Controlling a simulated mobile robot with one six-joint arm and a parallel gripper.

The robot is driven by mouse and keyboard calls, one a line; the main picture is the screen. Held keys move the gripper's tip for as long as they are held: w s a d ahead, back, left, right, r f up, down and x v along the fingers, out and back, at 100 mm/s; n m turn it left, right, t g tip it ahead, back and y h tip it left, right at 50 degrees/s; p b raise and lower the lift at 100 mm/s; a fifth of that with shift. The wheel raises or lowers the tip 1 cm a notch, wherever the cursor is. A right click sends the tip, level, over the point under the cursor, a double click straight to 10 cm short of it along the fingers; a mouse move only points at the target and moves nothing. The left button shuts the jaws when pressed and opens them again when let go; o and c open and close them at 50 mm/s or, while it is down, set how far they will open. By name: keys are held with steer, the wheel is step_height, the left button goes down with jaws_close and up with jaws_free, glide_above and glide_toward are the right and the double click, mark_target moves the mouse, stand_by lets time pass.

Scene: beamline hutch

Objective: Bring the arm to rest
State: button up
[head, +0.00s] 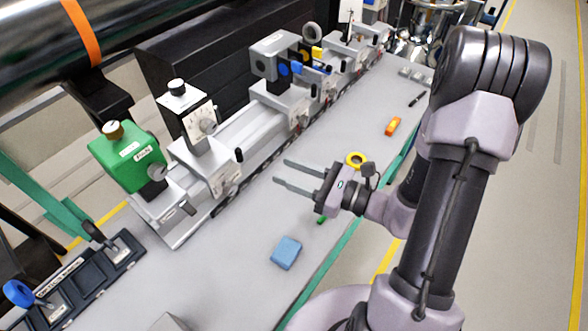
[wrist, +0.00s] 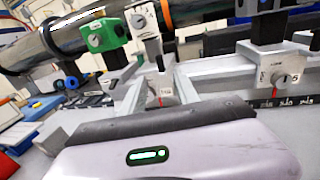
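My gripper (head: 295,175) is in the middle of the head view, at the end of my arm. Its two thin grey fingers point left and stand apart, with nothing between them. It is above the grey bench (head: 235,262), in front of the optical rail (head: 240,130), and appears clear of everything around it. My arm is bent, with its elbow high at the right of the head view.
The rail carries a green box (head: 128,158) and white dial stages (head: 197,125). A dark tray (head: 85,280) is at the lower left. Open floor lies right.

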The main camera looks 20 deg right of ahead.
steer(key=shift+s+d, duration=0.35)
steer(key=shift+s, duration=0.05)
steer(key=s+a+r+n+g+h, duration=0.1)
steer(key=s+a+r+n+g, duration=0.1)
steer(key=s+a+n+g, duration=0.5)
steer(key=s+a+r+n+g+h, duration=0.1)
steer(key=s+a+r+n+g, duration=0.25)
steer(key=s+n+g, duration=0.35)
steer(key=d+r+n+t+h, duration=0.6)
steer(key=n+t+h, duration=0.1)
steer(key=n+h, duration=0.1)
steer(key=shift+n+h, duration=0.3)
steer(key=shift+h, duration=0.1)
steer(key=shift+o, duration=0.4)
stand_by(0.5)
